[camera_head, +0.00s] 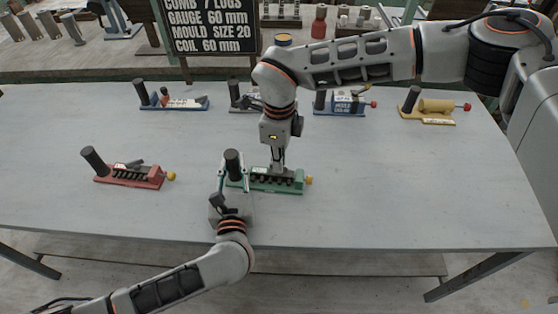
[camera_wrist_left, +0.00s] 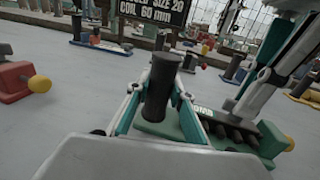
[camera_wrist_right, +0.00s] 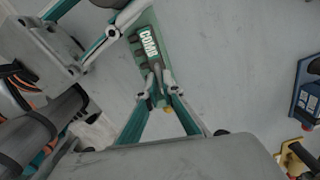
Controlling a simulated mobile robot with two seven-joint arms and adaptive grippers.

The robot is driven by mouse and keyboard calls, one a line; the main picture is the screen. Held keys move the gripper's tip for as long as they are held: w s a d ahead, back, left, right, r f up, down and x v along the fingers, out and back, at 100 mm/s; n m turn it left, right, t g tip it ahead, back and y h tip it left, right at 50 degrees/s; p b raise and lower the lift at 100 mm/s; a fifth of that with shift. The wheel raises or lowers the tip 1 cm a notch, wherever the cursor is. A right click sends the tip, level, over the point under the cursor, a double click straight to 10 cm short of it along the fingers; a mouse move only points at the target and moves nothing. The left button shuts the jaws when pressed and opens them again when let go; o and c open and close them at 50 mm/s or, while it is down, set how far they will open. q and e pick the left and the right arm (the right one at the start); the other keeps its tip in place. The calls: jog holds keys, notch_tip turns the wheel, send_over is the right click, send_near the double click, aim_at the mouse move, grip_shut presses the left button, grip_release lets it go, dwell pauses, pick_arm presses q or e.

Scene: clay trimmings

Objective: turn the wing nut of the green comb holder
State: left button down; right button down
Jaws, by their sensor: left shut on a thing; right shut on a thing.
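The green comb holder (camera_head: 290,186) lies on the grey table in front of me, with an upright black handle (camera_head: 233,160) at its left end and a yellow knob (camera_head: 309,181) at its right end. My left gripper (camera_head: 232,176) is shut on the black handle, which stands between its fingers in the left wrist view (camera_wrist_left: 160,85). My right gripper (camera_head: 278,170) comes down from above onto the holder's middle. In the right wrist view its fingertips (camera_wrist_right: 157,88) close around a small dark part beside the COMB label, apparently the wing nut; the fingers mostly hide it.
A red holder (camera_head: 135,178) stands to the left. A blue one (camera_head: 180,104), a grey one (camera_head: 238,106), another blue one (camera_head: 340,110) and a yellow one (camera_head: 428,121) line the back. A black sign (camera_head: 212,28) stands behind. The table's front and right are clear.

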jog(key=n, duration=0.4)
jog(key=shift+n, duration=2.1)
jog(key=c, duration=2.2)
grip_release()
jog(key=shift+r, duration=0.1)
notch_tip(320, 180, up, 12)
jog(key=shift+f, duration=0.1)
